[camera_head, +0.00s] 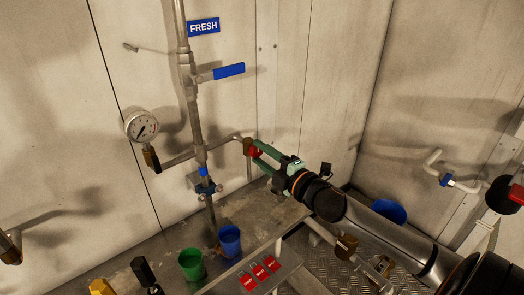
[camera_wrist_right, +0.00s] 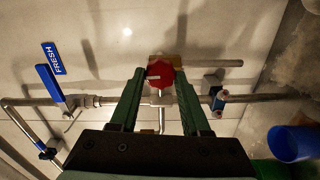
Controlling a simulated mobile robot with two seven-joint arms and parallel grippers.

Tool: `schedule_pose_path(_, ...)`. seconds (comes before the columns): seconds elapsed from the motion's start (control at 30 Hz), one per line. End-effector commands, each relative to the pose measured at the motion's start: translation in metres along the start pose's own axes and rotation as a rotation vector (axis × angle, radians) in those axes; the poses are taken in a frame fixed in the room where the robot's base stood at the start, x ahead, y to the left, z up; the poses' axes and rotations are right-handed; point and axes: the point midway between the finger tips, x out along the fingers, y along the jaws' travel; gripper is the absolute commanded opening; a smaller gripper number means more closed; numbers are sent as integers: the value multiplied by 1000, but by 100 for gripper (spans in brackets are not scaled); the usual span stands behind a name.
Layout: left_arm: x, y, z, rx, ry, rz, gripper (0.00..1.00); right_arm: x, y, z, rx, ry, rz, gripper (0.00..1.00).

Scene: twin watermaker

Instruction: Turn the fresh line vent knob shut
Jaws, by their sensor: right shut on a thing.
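The red vent knob (camera_head: 254,152) sits on a brass fitting (camera_head: 247,147) at the right end of the fresh line's side branch, under the blue FRESH sign (camera_head: 204,26). My right gripper (camera_head: 257,150) reaches in from the lower right. Its green fingers are shut on the knob, one on each side. In the right wrist view the knob (camera_wrist_right: 160,74) is between the fingertips of the right gripper (camera_wrist_right: 161,76), and a pale mark shows on its face. The fingers hide parts of the knob's sides. My left gripper is not in view.
A blue lever (camera_head: 229,71) and a pressure gauge (camera_head: 141,126) are on the same pipework. A green cup (camera_head: 191,264) and a blue cup (camera_head: 230,241) stand on the bench below, near several red tags (camera_head: 260,271). A blue bucket (camera_head: 388,211) is behind my right arm.

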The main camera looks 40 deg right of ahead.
Motion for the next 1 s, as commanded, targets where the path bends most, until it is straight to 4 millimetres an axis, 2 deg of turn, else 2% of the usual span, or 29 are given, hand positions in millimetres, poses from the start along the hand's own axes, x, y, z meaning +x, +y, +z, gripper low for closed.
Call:
schedule_pose_path(0.63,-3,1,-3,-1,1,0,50,0,-1,0,56,1,-1,0)
schedule_pose_path(0.67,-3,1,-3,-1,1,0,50,0,-1,0,56,1,-1,48)
schedule_pose_path(0.9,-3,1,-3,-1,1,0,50,0,0,0,54,1,-1,75)
schedule_pose_path(1.0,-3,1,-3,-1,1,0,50,0,0,0,53,0,0,77)
